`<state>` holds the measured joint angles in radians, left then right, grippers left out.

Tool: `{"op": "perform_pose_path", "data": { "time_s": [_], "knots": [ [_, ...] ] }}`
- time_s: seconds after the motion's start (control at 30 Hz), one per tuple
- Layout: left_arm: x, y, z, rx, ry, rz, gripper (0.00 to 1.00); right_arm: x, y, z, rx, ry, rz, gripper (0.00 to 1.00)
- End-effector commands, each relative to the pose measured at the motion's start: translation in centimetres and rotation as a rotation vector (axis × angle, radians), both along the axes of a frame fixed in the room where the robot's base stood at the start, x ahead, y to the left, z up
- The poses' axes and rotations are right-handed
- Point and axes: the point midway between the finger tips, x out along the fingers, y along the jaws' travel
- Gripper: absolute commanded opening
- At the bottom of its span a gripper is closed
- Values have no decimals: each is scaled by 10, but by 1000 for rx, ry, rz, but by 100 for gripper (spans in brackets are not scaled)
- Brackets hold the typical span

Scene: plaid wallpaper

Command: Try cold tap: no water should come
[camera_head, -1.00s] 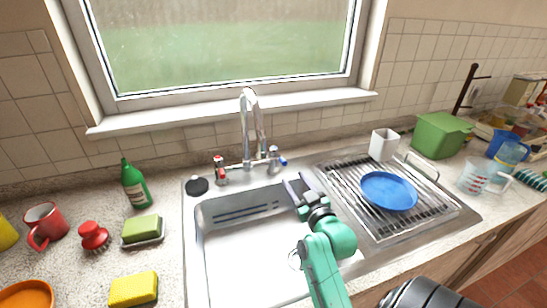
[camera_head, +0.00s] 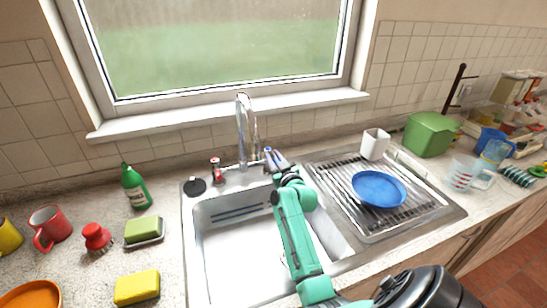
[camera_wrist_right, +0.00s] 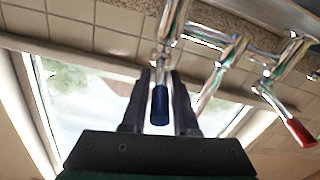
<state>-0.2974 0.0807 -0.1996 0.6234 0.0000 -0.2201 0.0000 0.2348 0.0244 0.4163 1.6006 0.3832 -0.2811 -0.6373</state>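A chrome tap (camera_head: 243,135) stands behind the sink. Its cold handle, tipped blue (camera_head: 268,152), is on the right and its hot handle, tipped red (camera_head: 215,163), is on the left. My right gripper (camera_head: 274,158) reaches over the sink to the blue handle and partly covers it. In the right wrist view, the blue tip (camera_wrist_right: 160,106) lies between the two dark fingers (camera_wrist_right: 160,80), with narrow gaps on both sides, so the gripper looks open around it. No water shows from the spout. My left gripper is not in view.
The sink basin (camera_head: 225,250) is empty. A drainer rack (camera_head: 345,205) with a blue plate (camera_head: 379,188) and white cup (camera_head: 375,144) is to the right. A green bottle (camera_head: 135,187), sponges and red mug (camera_head: 48,228) stand left.

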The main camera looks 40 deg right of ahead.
Motion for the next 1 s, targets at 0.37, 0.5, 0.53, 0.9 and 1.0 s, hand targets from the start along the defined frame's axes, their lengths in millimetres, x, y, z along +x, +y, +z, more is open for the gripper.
{"op": "perform_pose_path", "data": {
  "time_s": [0.37,0.5,0.53,0.9,1.0],
  "knots": [
    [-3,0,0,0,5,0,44,0,0,0,1,1,1,0],
    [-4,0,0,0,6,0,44,0,0,0,1,1,1,0],
    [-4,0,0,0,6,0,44,0,0,0,1,1,1,0],
    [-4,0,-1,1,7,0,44,0,0,-1,1,1,1,0],
    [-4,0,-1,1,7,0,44,0,1,-1,2,2,1,0]
  ]
}}
